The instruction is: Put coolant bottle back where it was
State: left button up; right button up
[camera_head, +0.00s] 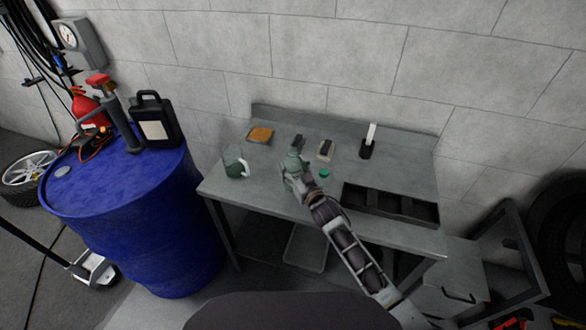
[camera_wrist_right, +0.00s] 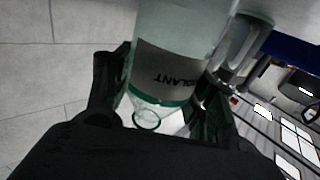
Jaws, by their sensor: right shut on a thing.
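The coolant bottle (camera_wrist_right: 170,70) is clear with a grey label and green trim. Its label reads upside down in the right wrist view, and its open neck ring points toward my palm. My right gripper (camera_head: 296,156) is shut on it, with dark fingers on both sides of the bottle. In the head view the gripper and bottle overlap above the left-middle part of the grey bench (camera_head: 220,189). I cannot tell whether the bottle's base touches the bench. A small green cap (camera_head: 325,173) lies on the bench just right of the gripper. My left gripper is not in view.
A jug (camera_head: 236,163) stands left of the gripper. An orange pad (camera_head: 260,135), a small dark block (camera_head: 326,149) and a black holder (camera_head: 367,150) are toward the back. A black compartment tray (camera_head: 391,205) is at right. A blue drum (camera_head: 130,225) carries a black canister (camera_head: 153,121).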

jog(key=shift+f, duration=0.1)
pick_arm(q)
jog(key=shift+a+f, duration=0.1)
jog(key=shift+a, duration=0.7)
pick_arm(e)
jog(key=shift+f, duration=0.1)
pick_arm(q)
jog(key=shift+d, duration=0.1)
pick_arm(e)
jog(key=o, duration=0.7)
jog(key=shift+f, duration=0.1)
jog(key=o, duration=0.4)
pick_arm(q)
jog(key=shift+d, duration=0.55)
